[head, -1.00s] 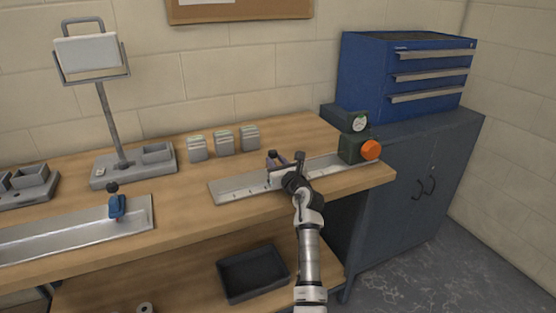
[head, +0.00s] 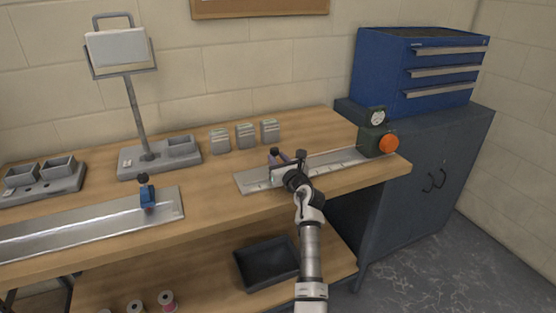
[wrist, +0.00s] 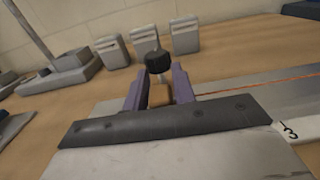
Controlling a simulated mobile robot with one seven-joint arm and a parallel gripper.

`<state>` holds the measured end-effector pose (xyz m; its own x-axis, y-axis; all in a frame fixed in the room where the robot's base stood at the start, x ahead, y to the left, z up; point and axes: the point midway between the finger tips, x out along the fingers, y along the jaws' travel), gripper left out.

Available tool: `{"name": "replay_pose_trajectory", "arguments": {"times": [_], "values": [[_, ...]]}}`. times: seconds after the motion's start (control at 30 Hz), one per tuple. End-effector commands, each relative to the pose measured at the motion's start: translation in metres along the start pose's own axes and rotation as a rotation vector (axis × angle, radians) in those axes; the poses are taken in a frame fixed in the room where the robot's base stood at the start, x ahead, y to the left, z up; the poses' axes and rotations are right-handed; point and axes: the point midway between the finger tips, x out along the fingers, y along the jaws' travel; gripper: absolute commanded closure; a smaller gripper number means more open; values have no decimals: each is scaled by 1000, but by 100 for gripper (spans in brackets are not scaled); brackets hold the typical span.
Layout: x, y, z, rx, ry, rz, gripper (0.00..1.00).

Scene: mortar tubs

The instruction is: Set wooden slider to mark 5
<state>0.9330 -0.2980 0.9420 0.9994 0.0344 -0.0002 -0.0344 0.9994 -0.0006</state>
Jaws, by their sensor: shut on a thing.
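The grey metal rail (head: 334,161) lies along the front right of the bench. My gripper (head: 287,157) is over its left part. In the wrist view, the purple fingers of my gripper (wrist: 159,92) are shut on the small wooden slider (wrist: 159,97), which shows as a wooden patch between them. A black knob (wrist: 156,62) on a short stem stands just beyond it. A label reading 3 (wrist: 289,131) shows on the rail's near edge, right of the fingers. The other numbers cannot be read. In the head view my gripper hides the slider.
A green box with a dial and an orange knob (head: 389,143) stands at the rail's right end. Several grey blocks (head: 246,137) stand behind the rail. Another metal rail with a blue slider (head: 147,195) lies to the left.

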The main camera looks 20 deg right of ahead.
Motion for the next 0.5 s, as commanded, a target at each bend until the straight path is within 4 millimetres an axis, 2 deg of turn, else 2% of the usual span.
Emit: {"name": "replay_pose_trajectory", "arguments": {"times": [0.2, 0.23, 0.33, 0.5], "values": [[0, 0, -2, 2, 3, 0, 100], [0, 0, -2, 2, 3, 0, 70], [0, 0, -2, 1, 2, 0, 58], [0, 0, -1, 1, 1, 0, 58]]}}
